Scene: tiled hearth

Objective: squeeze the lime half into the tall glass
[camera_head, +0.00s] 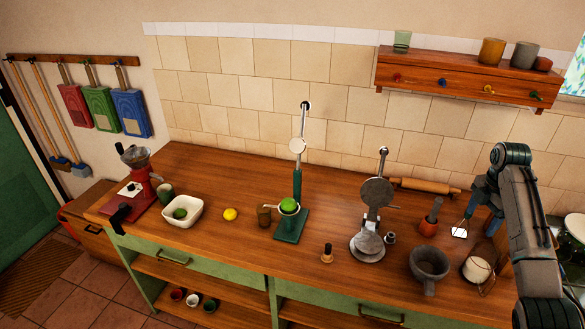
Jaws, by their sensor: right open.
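A lever citrus press (297,185) with a green base stands mid-counter, its lever raised. A green lime piece (289,204) sits in its cup; I cannot tell how it is cut. A small dark vessel seems to stand under the cup, but I cannot make out whether it is the tall glass. A brownish cup (264,215) stands just left of the press. Another green lime (180,213) lies in a white bowl (196,207). My right gripper (479,222) is open above the counter's right part, far from the press. My left gripper is out of view.
A lemon (230,214) lies between bowl and press. A grey metal press (376,200), a stone mortar (428,265), a red-brown pot (429,227) and a rolling pin (425,187) occupy the right. A red grinder (140,180) stands left. A wall shelf (455,79) hangs above, holding a green glass (402,41).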

